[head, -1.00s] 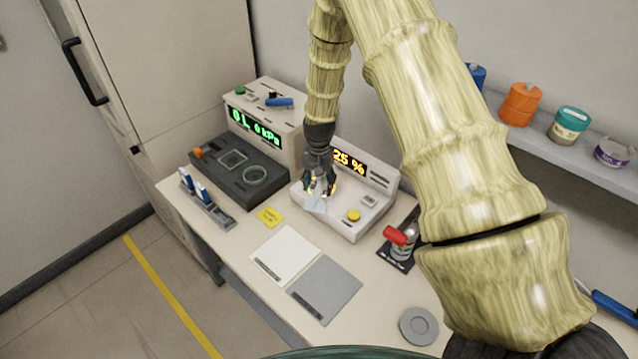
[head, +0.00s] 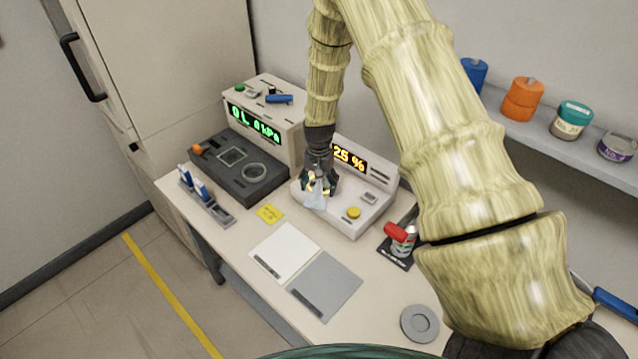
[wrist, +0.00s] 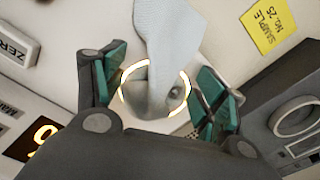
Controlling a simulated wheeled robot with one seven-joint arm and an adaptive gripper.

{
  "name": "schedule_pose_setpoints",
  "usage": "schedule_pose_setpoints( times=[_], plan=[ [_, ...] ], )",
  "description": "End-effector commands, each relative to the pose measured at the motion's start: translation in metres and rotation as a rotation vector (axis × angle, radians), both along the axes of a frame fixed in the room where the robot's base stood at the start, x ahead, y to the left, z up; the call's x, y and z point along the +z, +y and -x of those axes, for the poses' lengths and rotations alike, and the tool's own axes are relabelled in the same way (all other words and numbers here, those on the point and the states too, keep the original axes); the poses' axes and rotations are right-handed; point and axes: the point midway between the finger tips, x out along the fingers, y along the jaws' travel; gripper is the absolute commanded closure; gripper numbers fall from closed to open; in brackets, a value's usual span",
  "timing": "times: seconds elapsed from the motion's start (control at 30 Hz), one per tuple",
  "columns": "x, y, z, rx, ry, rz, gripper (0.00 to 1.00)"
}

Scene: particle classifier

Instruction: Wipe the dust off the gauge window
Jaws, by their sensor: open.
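My gripper (head: 318,182) is over the left part of the white unit with the orange "25 %" display. In the wrist view its green-padded fingers (wrist: 160,90) are apart, with a pale blue-grey cloth (wrist: 168,35) between them. The cloth also shows below the fingertips in the head view (head: 315,201). A lit yellow ring surrounds part of the cloth in the wrist view. A dark unit (head: 215,170) to the left has a square window (head: 232,156) and a round one (head: 254,173). I cannot tell which is the gauge window, nor see dust.
A beige unit with a green display (head: 254,124) stands behind the dark unit. A rack with blue items (head: 206,203), a yellow note (head: 270,214), white and grey mats (head: 325,285) and a red-topped can (head: 402,240) occupy the table. A shelf with jars (head: 572,119) is at right.

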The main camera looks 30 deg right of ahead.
Motion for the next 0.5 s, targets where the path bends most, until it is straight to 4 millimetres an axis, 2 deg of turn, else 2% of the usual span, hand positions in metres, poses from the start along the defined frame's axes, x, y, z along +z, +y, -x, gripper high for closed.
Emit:
schedule_pose_setpoints(
  times=[0.27, 0.5],
  plan=[
    [-0.0120, 0.0000, 0.0002, 0.000, 0.000, 0.000, 0.29],
    [-0.0104, 0.0002, 0.0002, 0.000, 0.000, 0.000, 0.53]
  ],
)
